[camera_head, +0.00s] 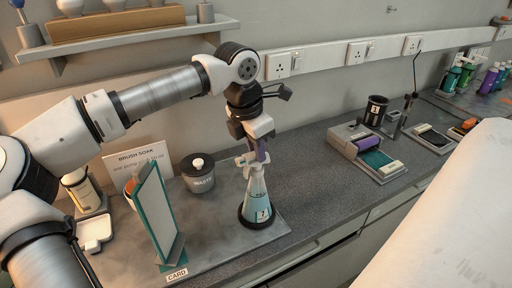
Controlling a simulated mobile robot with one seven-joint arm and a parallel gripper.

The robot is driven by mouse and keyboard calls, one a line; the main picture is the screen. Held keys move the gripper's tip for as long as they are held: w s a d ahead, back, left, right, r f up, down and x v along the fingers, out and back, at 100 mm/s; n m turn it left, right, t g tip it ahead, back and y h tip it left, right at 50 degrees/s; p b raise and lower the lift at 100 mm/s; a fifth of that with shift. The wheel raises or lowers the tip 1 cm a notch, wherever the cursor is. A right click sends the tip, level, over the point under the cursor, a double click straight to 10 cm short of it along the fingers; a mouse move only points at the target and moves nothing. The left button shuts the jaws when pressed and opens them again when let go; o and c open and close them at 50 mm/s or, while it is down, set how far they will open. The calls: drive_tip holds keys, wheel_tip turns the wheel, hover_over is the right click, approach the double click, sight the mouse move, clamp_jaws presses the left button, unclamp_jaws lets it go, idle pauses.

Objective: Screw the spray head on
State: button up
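A clear conical spray bottle (257,195) with pale blue liquid and a numbered label stands upright in a dark base on the grey counter. My gripper (255,152) points down directly above the bottle's neck.
A teal-framed upright panel (158,215) and a lidded grey waste pot (198,174) stand left of the bottle. A wall shelf (120,40) is behind my arm. Purple-and-teal items on a tray (385,174) lie to the right; the counter between is clear.

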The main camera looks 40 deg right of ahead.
drive_tip(key=shift+f, duration=0.1)
clamp_jaws()
idle(0.4)
drive_tip(key=shift+o, duration=1)
unclamp_jaws()
clamp_jaws()
drive_tip(key=shift+o, duration=1)
unclamp_jaws()
drive_tip(key=shift+m, duration=0.5)
drive_tip(key=o, duration=1)
